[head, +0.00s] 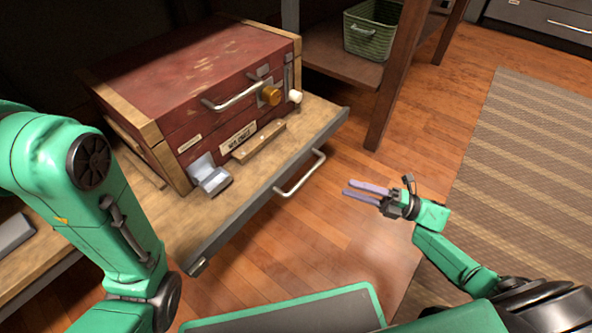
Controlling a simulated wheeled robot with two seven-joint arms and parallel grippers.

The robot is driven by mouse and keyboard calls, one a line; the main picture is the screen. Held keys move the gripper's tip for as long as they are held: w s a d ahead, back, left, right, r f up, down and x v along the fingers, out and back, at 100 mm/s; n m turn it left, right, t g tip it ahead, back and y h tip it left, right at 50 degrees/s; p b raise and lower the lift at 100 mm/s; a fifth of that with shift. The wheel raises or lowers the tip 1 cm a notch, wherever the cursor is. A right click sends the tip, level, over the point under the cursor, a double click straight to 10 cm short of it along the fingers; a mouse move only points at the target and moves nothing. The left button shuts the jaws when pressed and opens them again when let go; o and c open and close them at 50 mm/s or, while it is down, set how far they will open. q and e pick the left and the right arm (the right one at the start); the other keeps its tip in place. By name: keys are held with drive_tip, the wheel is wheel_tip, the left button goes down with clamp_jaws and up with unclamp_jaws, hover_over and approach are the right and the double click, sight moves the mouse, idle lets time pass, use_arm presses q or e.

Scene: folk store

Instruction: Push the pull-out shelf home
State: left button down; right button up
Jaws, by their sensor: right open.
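The pull-out shelf (215,231) is a wooden board with a dark front edge, standing out from the furniture. A metal bar handle (300,174) is on its front edge. A red wooden chest (190,85) with pale corner strips, a metal handle and a brass knob stands on the shelf. My right gripper (362,190) is open and empty, with its fingers pointing left toward the shelf's handle. It is apart from the handle, to its right. My left arm comes in from the left in front of the shelf, and its gripper is not in view.
A green basket (371,29) stands on a lower wooden shelf behind. A dark wooden post (395,85) rises right of the chest. A striped rug (515,165) covers the floor at right.

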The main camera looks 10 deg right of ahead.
sight(308, 172)
drive_tip(key=b+x, duration=0.2)
drive_tip(key=x, duration=1)
drive_tip(key=shift+w, duration=0.1)
drive_tip(key=shift+w+a+r, duration=0.15)
drive_tip(key=shift+w+a, duration=0.05)
drive_tip(key=shift+a, duration=0.2)
clamp_jaws()
idle(0.4)
